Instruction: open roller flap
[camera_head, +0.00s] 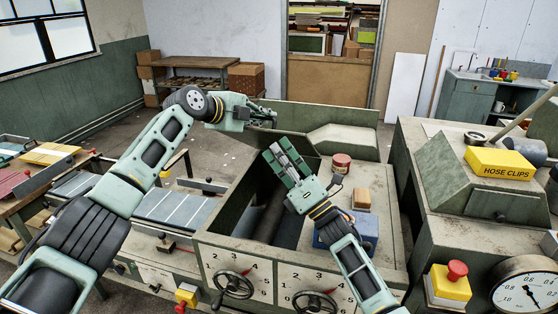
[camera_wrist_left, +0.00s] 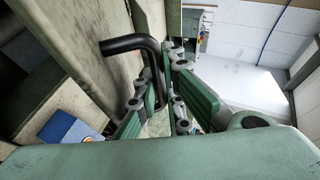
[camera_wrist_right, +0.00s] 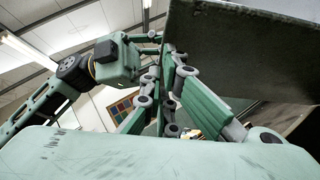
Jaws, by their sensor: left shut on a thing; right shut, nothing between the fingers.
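The feeder machine (camera_head: 218,246) has an open-topped bay with a dark roller (camera_head: 266,215) inside. A grey-green panel (camera_head: 350,118), which looks like the flap, stands up at the machine's far side. My left gripper (camera_head: 268,117) is at the panel's left end. In the left wrist view, my left gripper (camera_wrist_left: 165,85) is shut on a bent black handle (camera_wrist_left: 130,44) beside a pale panel surface. My right gripper (camera_head: 280,152) is shut and empty over the bay. In the right wrist view, its fingertips (camera_wrist_right: 170,60) are close beside a dark plate (camera_wrist_right: 250,50); contact is unclear.
A red tin (camera_head: 341,163), a wooden block (camera_head: 361,198) and a blue box (camera_head: 368,225) are on the machine's top, right of the bay. Two handwheels (camera_head: 233,284) (camera_head: 315,301) are on its front. A yellow hose clips box (camera_head: 499,163) sits on the right-hand machine.

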